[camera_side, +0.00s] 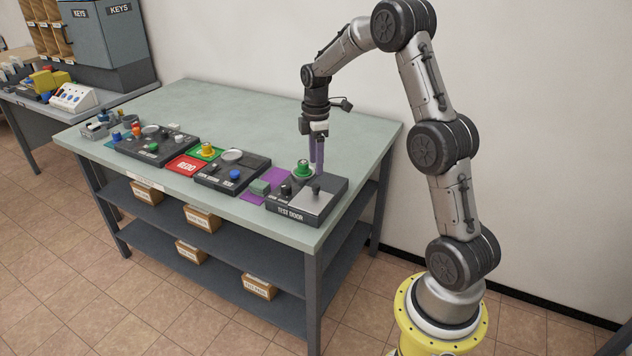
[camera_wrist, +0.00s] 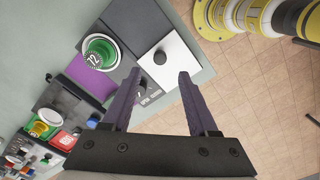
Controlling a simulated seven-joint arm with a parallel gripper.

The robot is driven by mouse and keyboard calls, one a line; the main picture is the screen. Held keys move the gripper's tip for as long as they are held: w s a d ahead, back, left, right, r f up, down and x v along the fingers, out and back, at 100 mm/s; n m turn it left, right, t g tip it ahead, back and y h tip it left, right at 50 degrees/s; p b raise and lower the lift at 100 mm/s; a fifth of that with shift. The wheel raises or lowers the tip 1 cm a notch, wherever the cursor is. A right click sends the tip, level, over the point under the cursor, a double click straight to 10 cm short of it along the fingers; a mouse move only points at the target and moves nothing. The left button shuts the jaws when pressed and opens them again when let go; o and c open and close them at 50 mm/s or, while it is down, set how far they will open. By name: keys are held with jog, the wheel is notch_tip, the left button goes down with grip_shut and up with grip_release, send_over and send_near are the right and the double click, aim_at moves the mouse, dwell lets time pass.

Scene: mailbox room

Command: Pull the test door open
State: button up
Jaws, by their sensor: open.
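The test door unit (camera_side: 290,213) is a dark box labelled "TEST DOOR" at the near right corner of the table. Its light grey door panel (camera_side: 322,203) carries a small dark knob (camera_side: 316,189) and looks shut. In the wrist view the panel (camera_wrist: 178,68) looks white, and its knob (camera_wrist: 160,57) shows just beyond the gap between my fingertips. My gripper (camera_side: 316,172) points down behind and above the unit with purple fingers. In the wrist view my gripper (camera_wrist: 160,74) is open and empty. I cannot tell its exact height above the panel.
On the same unit stand a green round knob (camera_side: 303,169) and a dark knob (camera_side: 286,190). A purple mat (camera_side: 252,196) lies to its left. Further left are a control box with a blue button (camera_side: 234,174) and a red sign (camera_side: 186,166). The table's back (camera_side: 220,107) is clear.

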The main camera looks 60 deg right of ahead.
aim_at(316, 185)
notch_tip(316, 185, down, 7)
jog(key=shift+f, duration=0.15)
jog(key=shift+c, duration=0.2)
grip_shut()
jog(key=shift+d, duration=0.1)
dwell(1.3)
